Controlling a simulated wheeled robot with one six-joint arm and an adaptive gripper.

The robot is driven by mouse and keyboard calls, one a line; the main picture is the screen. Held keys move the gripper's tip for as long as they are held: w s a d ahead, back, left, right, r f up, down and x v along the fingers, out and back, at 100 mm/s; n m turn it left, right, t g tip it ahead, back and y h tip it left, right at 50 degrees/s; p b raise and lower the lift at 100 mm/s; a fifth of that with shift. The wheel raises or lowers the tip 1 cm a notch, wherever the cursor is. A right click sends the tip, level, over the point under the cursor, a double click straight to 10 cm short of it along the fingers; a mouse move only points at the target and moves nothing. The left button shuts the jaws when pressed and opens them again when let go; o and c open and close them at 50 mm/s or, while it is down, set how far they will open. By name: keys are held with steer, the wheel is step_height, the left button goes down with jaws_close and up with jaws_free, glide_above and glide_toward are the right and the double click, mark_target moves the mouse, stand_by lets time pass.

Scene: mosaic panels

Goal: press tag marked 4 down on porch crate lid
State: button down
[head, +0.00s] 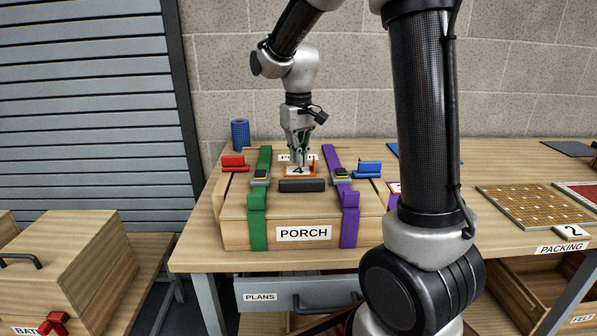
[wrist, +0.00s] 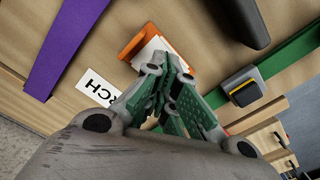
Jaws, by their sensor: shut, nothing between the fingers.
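The porch crate (head: 263,234) stands on the workbench with a PORCH label on its front. Its wooden lid is crossed by a green strap (head: 257,212) and a purple strap (head: 349,217). The tag marked 4 (head: 297,171), white with an orange edge, lies on the lid between the straps, behind a dark handle (head: 302,186). My gripper (head: 299,163) is shut and empty, pointing down at the tag. In the wrist view the fingertips (wrist: 165,75) overlap the tag (wrist: 150,50) and hide part of it. I cannot tell whether they touch it.
A red clamp (head: 233,162) and a blue clamp (head: 368,168) flank the lid. A blue roll (head: 240,135) stands behind at left. A mosaic panel (head: 527,204) and a tag marked 2 (head: 571,231) lie at right. Another wooden crate (head: 75,255) is at lower left.

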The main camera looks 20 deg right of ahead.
steer(key=shift+f, duration=1.05)
steer(key=shift+r, duration=0.1)
stand_by(0.6)
step_height(320, 180, up, 8)
stand_by(0.7)
stand_by(0.3)
steer(key=s+f, duration=0.2)
steer(key=s, duration=0.1)
steer(key=shift+s+d+f, duration=0.2)
steer(key=shift+s+f, duration=0.05)
steer(key=s+d+r+t, duration=0.2)
steer(key=s, duration=0.8)
steer(key=s+d+r+m+t, duration=0.1)
steer(key=s+t, duration=0.1)
steer(key=s, duration=0.8)
steer(key=shift+s+d+r, duration=0.25)
steer(key=shift+d+r, duration=0.15)
